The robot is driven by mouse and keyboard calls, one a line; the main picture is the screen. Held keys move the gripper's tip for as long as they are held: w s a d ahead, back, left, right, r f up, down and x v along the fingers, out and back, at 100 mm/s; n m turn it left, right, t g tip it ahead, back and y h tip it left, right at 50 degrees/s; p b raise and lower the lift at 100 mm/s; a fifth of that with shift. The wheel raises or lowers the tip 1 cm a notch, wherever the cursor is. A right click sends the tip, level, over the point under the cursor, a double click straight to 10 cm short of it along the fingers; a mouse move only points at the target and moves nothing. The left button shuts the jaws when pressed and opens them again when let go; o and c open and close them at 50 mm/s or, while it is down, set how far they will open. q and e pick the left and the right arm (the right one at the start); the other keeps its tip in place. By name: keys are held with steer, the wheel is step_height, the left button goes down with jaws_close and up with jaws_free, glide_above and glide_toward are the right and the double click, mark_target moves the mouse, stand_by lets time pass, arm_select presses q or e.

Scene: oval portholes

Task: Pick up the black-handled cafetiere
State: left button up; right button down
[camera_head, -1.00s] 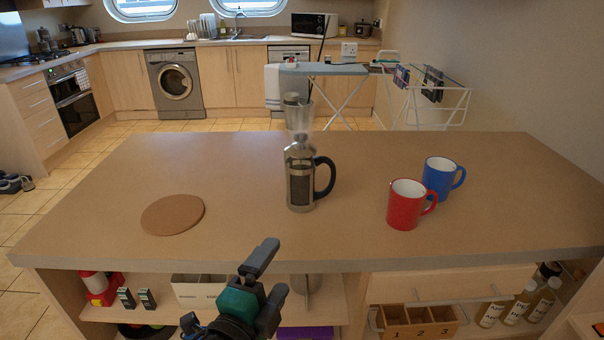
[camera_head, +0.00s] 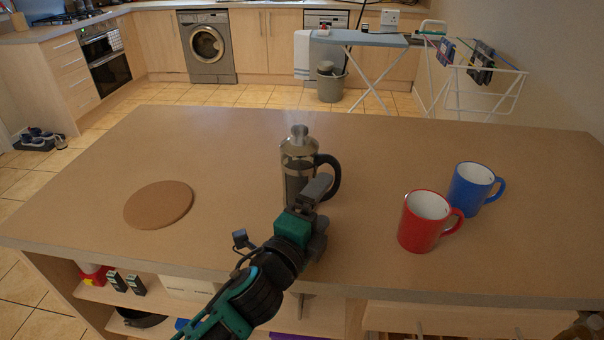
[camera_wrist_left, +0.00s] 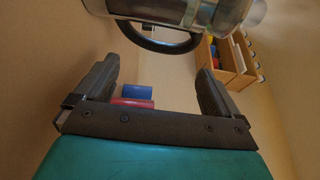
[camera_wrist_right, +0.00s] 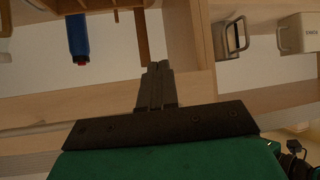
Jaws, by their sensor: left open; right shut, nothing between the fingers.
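The black-handled cafetiere (camera_head: 298,160) stands upright on the island worktop, a glass and metal pot with its black handle (camera_head: 332,174) on the right. My left gripper (camera_head: 318,192) is open in front of it and hides its lower part. In the left wrist view the cafetiere's body (camera_wrist_left: 180,10) is at the top edge, and its dark curved handle (camera_wrist_left: 160,43) lies just beyond the open fingertips (camera_wrist_left: 155,62). I cannot tell whether a finger touches it. My right gripper (camera_wrist_right: 157,72) is shut and empty, in front of the shelves under the worktop.
A red mug (camera_head: 424,222) and a blue mug (camera_head: 473,188) stand right of the cafetiere. A round cork mat (camera_head: 158,204) lies to the left. The worktop (camera_head: 220,135) is otherwise clear. A blue item (camera_wrist_right: 78,38) shows near my right gripper.

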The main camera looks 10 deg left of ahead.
arm_select(q)
steer(key=shift+a+x, duration=0.15)
steer(key=shift+x, duration=1.75)
steer(key=shift+a+x, duration=0.1)
steer(key=shift+x, duration=1.85)
steer(key=shift+c, duration=0.4)
jaws_close()
steer(key=shift+w+r, duration=0.1)
